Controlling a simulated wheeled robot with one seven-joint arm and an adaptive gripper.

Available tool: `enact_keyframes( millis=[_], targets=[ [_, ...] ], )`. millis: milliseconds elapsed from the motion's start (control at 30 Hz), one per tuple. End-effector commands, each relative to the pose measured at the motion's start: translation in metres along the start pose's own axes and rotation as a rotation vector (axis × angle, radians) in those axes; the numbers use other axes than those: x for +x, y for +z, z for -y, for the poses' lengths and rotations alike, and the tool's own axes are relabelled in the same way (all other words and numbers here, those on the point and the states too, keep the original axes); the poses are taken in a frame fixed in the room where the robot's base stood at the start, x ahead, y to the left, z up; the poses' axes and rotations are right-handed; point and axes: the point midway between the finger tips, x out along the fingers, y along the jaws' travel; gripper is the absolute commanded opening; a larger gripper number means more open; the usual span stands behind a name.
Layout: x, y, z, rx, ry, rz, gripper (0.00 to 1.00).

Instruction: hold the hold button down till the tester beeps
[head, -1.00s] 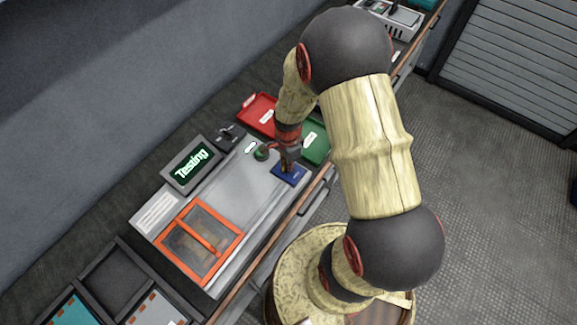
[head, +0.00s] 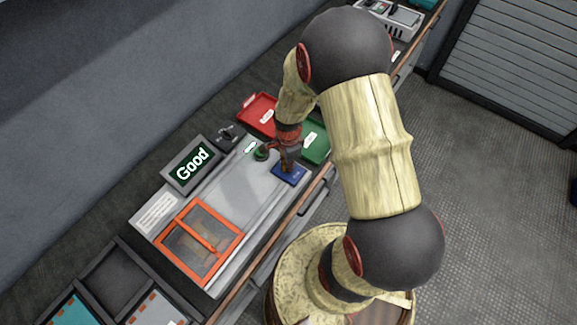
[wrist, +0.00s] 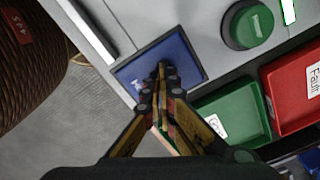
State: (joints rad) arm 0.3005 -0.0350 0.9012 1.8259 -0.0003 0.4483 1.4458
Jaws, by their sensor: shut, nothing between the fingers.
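The tester is a grey bench unit (head: 240,190) with a screen (head: 191,165) that reads "Good". A blue square pad (head: 290,175) sits at its near right corner. The pad also fills the middle of the wrist view (wrist: 190,50), its label mostly hidden by my fingers; I take it to be the hold button. My gripper (head: 287,170) is shut and empty, pointing down over the pad. In the wrist view its fingertips (wrist: 162,72) are at the pad and appear to touch it. How far the pad is pressed cannot be seen.
A round green button (wrist: 248,24) stands beside the pad, with a lit green strip (wrist: 289,11) beyond. A green tray (head: 315,143) and a red "Fault" tray (head: 258,114) lie behind. An orange-framed clear cover (head: 200,243) is at the left of the unit.

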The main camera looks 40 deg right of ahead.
Motion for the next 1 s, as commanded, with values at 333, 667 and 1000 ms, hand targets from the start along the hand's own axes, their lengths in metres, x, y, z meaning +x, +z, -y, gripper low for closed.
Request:
enact_keyframes(
  millis=[333, 667, 1000],
  targets=[
    [-0.002, 0.0, -0.003, 0.0, 0.007, 0.001, 0.0],
    [-0.034, 0.0, -0.001, 0.0, 0.003, 0.0, 0.0],
    [-0.065, 0.0, -0.001, 0.0, 0.002, 0.0, 0.0]
  ],
)
